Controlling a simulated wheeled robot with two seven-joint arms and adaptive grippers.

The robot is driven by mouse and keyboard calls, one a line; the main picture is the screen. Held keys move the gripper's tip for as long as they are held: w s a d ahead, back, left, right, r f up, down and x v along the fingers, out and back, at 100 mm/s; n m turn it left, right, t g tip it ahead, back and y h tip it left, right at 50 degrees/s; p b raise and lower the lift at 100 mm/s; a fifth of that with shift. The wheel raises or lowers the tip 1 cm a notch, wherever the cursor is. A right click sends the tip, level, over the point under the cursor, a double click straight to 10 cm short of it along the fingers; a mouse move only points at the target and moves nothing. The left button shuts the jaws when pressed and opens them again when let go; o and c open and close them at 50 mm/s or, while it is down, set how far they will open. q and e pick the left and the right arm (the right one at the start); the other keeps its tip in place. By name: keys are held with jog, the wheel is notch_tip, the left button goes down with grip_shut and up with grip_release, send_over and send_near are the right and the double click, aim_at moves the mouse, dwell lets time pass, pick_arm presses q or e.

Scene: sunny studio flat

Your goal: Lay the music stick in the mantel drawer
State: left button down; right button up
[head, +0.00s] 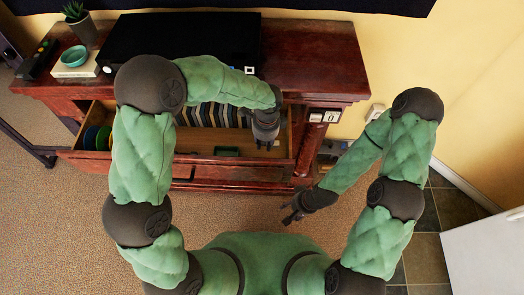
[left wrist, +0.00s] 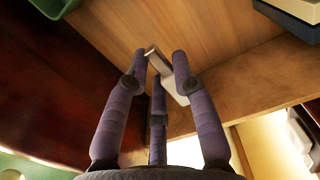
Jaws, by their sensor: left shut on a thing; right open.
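The mantel drawer (head: 195,140) is pulled open below the mantel top. My left gripper (head: 267,144) is over the drawer's right end, pointing down. In the left wrist view its fingers (left wrist: 162,72) are shut on a small pale grey stick (left wrist: 181,84), the music stick, with the drawer's wooden floor behind it. Whether the stick touches the floor I cannot tell. In the head view the stick is too small or hidden to make out. My right gripper (head: 290,213) is open and empty, in front of the dresser's lower right.
The drawer holds a row of upright cases (head: 213,115), coloured discs (head: 97,138) at its left and a small green tray (head: 227,151) near its front. A black box (head: 180,43), a teal bowl (head: 75,56) and a plant (head: 76,20) stand on top.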

aim_at(264, 154)
pick_arm(q)
notch_tip(264, 154, down, 6)
jog(key=shift+r+b, duration=0.1)
jog(key=shift+b, duration=0.85)
jog(key=shift+r, duration=0.15)
jog(key=shift+f, duration=0.3)
jog(key=shift+s+f+b, duration=0.3)
jog(key=shift+f, duration=0.2)
jog(key=c, duration=1)
grip_release()
jog(key=shift+s+a+f, duration=0.1)
